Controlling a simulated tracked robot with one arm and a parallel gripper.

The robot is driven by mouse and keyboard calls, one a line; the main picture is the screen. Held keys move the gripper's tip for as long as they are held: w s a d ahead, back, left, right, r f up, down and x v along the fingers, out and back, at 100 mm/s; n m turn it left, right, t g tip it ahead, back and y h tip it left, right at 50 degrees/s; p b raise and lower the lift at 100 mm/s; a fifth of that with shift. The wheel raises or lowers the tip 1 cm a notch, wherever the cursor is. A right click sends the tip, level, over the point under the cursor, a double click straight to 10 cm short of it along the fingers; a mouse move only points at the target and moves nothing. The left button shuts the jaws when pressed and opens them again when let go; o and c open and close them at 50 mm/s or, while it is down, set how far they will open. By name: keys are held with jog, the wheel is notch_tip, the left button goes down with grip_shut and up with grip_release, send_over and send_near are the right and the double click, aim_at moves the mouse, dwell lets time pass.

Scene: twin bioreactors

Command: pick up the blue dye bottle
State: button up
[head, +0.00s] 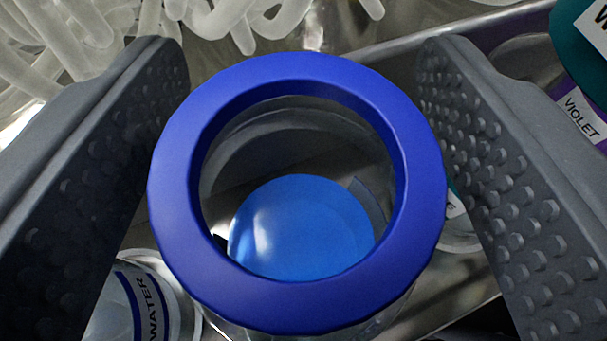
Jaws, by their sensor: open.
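The blue dye bottle (296,308) is seen from above in the head view. It has a thick blue ring rim, clear walls and blue liquid at the bottom. My gripper (303,190) is open, with one grey studded finger on each side of the bottle. A gap shows between the left finger and the rim at the top, and the right finger lies close to the rim. I cannot tell whether either finger touches the glass. The lower body of the bottle is mostly hidden under its rim.
A container labelled WATER (150,305) stands close at the lower left. A container labelled VIOLET (582,115) is at the right, by a teal one (575,50). Pale translucent tubes (85,30) fill the top left. A metal edge (440,32) runs along the upper right.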

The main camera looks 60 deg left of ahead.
grip_shut()
